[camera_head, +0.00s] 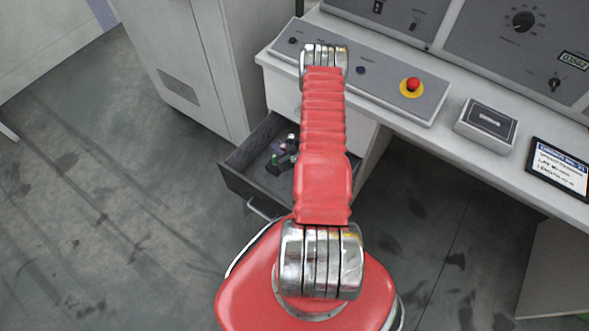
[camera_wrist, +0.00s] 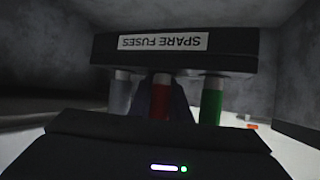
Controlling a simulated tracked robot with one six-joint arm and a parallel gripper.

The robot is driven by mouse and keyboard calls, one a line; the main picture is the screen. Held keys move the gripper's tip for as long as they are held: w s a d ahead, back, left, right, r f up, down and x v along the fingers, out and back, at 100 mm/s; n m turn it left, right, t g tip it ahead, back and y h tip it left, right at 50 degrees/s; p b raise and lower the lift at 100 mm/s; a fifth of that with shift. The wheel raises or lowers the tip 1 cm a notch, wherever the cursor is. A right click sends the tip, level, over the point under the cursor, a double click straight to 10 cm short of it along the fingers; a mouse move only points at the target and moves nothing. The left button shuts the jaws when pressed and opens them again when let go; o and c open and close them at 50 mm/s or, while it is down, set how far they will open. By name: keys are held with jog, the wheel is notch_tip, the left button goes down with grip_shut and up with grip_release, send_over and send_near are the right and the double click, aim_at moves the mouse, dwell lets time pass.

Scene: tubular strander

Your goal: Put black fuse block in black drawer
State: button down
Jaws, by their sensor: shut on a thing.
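The black fuse block (camera_wrist: 180,62) fills the upper middle of the wrist view, with an upside-down "SPARE FUSES" label and grey, red and green fuses below it. The dark drawer (camera_head: 248,185) stands pulled open under the console in the head view. In the head view my gripper (camera_head: 286,156) is inside the drawer opening, partly hidden by my red arm. It is shut on the fuse block; the fingertips are not clear. Grey walls surround the block in the wrist view. I cannot tell whether the block touches the drawer floor.
The console desk (camera_head: 440,128) is above and to the right of the drawer, with a red stop button (camera_head: 412,84), a grey box (camera_head: 486,125) and a small screen (camera_head: 560,168). A tall white cabinet (camera_head: 185,60) stands left of the drawer. Small pale and orange bits (camera_wrist: 252,126) lie on the right in the wrist view.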

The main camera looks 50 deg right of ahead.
jog(key=shift+f, duration=2.8)
jog(key=shift+f, duration=2.05)
jog(key=c, duration=1.7)
grip_release()
jog(key=shift+f, duration=0.1)
jog(key=shift+o, duration=0.2)
jog(key=v, duration=1.2)
